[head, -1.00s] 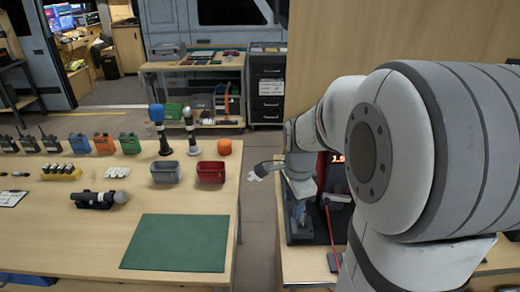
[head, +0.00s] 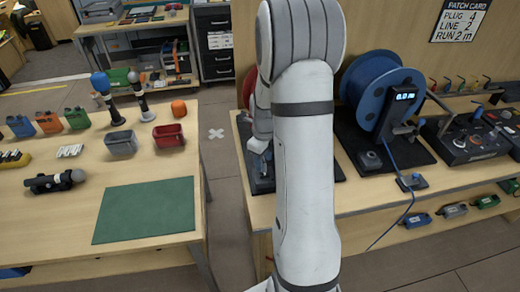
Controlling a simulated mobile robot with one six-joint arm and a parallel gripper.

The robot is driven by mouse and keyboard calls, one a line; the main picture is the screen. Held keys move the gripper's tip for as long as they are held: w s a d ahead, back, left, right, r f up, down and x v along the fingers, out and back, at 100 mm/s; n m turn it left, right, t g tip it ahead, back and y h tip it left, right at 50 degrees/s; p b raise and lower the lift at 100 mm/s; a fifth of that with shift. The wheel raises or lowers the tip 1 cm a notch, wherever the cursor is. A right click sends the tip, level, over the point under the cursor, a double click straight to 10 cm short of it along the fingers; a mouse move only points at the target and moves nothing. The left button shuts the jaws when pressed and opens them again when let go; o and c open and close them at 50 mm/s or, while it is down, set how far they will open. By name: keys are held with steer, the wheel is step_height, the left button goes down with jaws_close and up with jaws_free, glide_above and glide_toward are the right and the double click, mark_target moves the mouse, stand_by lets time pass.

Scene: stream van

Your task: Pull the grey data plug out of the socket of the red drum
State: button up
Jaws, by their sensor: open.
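The red drum (head: 249,88) stands on the right bench, and only a thin strip of its red edge shows to the left of my arm. My arm runs upright through the middle of the head view and covers the rest of it. The drum's socket and the grey data plug in it are hidden behind my arm. My wrist shows left of the arm, low near the bench's left end. My gripper's fingers cannot be made out there.
A blue drum (head: 375,88) with a lit display stands right of my arm; its blue cable (head: 393,222) hangs over the bench front. A control box (head: 468,140) is further right. The left table holds a green mat (head: 146,211), a grey bin (head: 121,144) and a red bin (head: 168,135).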

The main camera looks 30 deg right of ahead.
steer(key=shift+f, duration=0.9)
jaws_close()
steer(key=c, duration=0.6)
jaws_free()
jaws_close()
steer(key=shift+r, duration=0.1)
